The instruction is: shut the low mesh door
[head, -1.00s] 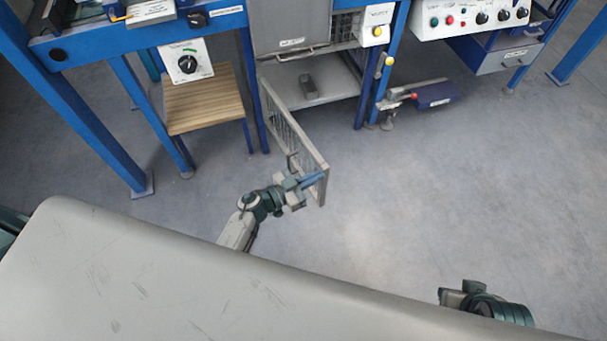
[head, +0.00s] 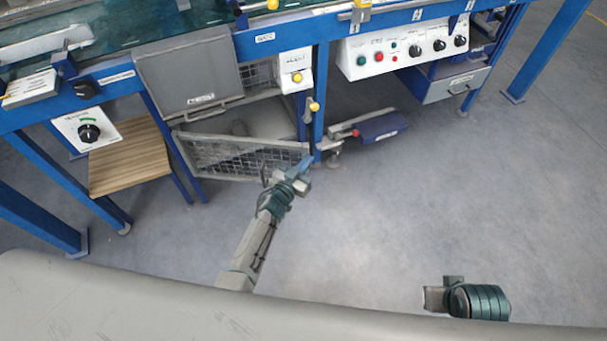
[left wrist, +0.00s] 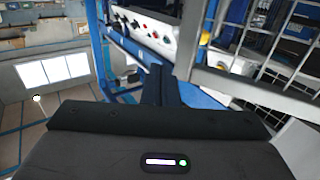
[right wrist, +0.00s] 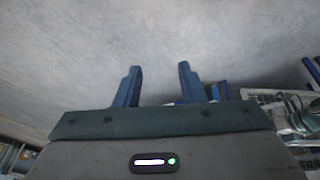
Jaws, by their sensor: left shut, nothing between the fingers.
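The low mesh door (head: 225,157) is a grey-framed wire panel at the bottom of the machine, hinged at its left. It stands ajar, nearly across its opening, with a gap behind its top rail. My left gripper (head: 306,164) is shut and empty at the door's free right end, on the outer side. In the left wrist view the door's grey frame (left wrist: 232,86) is close to the right of the shut fingers (left wrist: 165,84); whether they touch is unclear. My right gripper (head: 437,298) is open and empty, low at the right, away from the door.
A blue post (head: 319,110) with yellow knobs stands right of the opening. A blue pedal-like unit (head: 380,127) sits right of it. A wooden shelf (head: 128,160) is at the left. A grey cover (head: 190,73) hangs above the door. Floor in front is clear.

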